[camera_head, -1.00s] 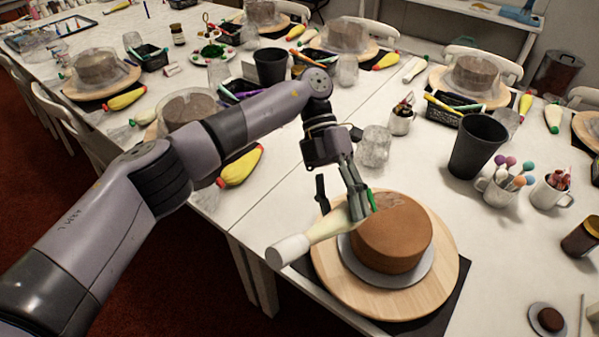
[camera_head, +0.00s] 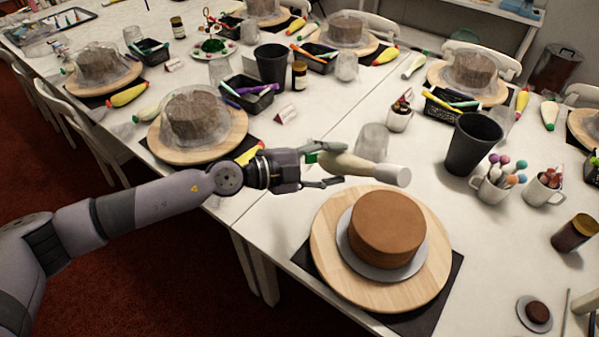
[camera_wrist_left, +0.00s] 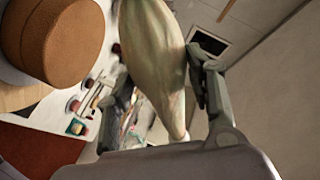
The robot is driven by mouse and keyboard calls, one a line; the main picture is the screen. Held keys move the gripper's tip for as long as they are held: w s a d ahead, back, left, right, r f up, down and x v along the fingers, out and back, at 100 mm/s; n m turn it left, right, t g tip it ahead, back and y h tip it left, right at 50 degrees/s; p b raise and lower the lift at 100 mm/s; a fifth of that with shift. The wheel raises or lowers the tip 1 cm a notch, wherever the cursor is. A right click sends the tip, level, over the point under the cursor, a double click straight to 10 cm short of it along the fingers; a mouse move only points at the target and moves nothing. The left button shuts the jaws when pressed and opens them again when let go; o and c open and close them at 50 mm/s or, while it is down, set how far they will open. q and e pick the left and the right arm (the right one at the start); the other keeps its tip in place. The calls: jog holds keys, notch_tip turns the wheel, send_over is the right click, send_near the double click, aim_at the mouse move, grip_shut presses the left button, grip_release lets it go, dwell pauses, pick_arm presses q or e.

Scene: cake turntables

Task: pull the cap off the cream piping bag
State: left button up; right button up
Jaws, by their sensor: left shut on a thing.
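The cream piping bag (camera_head: 345,165) is pale and plump, held nearly level above the table just behind the brown cake (camera_head: 387,228). A small green patch (camera_head: 311,157) shows by the fingers. My right gripper is not in view.
The cake sits on a grey plate and round wooden board (camera_head: 328,245). A clear glass (camera_head: 372,142) stands just behind the bag. A black cup (camera_head: 472,143) and a mug of coloured sticks (camera_head: 495,185) stand to the right. White tabletop is free between board and cup.

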aim_at(319, 162)
pick_arm(q)
jog(key=shift+w+a+f+n+t+p, duration=0.25)
jog(key=shift+w+a+f+n+t, duration=0.15)
jog(key=shift+w+n+t, duration=0.3)
jog(key=shift+w+a+f+n+t+p, duration=0.2)
jog(key=shift+w+a+f+n+t, duration=0.25)
jog(key=shift+t, duration=0.45)
jog(key=shift+w+a+f+n+t+y, duration=0.2)
jog(key=shift+a+f+n+t+y, duration=0.2)
jog(key=shift+t, duration=0.2)
jog(key=w+a+f+n+t+y+p, duration=0.1)
jog(key=a+f+n+t+y+p, duration=0.1)
jog(key=f, duration=0.4)
jog(key=shift+w+a+f+n+t, duration=0.3)
jog(key=shift+a+n+t, duration=0.25)
jog(key=shift+a+t, duration=0.65)
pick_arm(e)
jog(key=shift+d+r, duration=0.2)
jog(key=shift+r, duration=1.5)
pick_arm(q)
jog(key=shift+d+y, duration=0.1)
jog(key=shift+y, duration=0.2)
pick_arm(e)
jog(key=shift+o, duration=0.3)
